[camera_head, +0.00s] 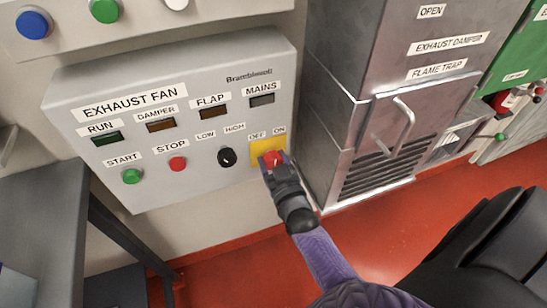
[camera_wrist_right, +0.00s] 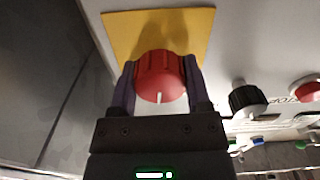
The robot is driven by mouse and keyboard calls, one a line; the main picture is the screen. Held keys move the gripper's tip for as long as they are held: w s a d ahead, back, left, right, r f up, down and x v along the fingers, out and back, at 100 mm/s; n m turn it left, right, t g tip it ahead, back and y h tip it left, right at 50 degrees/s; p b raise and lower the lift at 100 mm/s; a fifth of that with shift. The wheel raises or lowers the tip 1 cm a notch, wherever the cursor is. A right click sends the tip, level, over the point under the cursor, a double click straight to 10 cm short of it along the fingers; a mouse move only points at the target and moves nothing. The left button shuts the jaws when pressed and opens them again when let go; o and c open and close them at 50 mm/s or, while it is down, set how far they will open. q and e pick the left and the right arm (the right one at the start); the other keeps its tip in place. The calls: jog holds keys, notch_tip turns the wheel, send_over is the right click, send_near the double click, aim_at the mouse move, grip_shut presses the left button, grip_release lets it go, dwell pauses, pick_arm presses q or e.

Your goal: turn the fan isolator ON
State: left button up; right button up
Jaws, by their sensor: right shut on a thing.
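The fan isolator is a red rotary knob (camera_head: 272,159) on a yellow plate (camera_head: 257,150), at the lower right of the grey EXHAUST FAN panel (camera_head: 205,130). OFF and ON labels sit above it. My right gripper (camera_head: 274,163) is shut on the knob. In the right wrist view, the gripper's fingers (camera_wrist_right: 160,85) stand on either side of the red knob (camera_wrist_right: 160,72). A white mark shows at the knob's lower edge there. I cannot tell whether it points to OFF or ON. The MAINS lamp window (camera_head: 262,100) looks dark. My left gripper is not in view.
A black LOW/HIGH knob (camera_head: 227,157), a red STOP button (camera_head: 178,164) and a green START button (camera_head: 132,176) lie left of the isolator. A metal flame trap cabinet (camera_head: 375,130) with a handle stands close on the right. A dark grey table (camera_head: 40,220) is at left.

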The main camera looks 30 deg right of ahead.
jog(key=m, duration=0.4)
jog(key=shift+p, duration=0.35)
jog(key=shift+m, duration=1.7)
jog(key=o, duration=1.3)
jog(key=shift+c, duration=0.2)
jog(key=shift+s, duration=0.15)
jog(key=p+v, duration=0.2)
jog(key=v, duration=0.7)
jog(key=shift+s, duration=0.35)
jog(key=shift+a, duration=0.15)
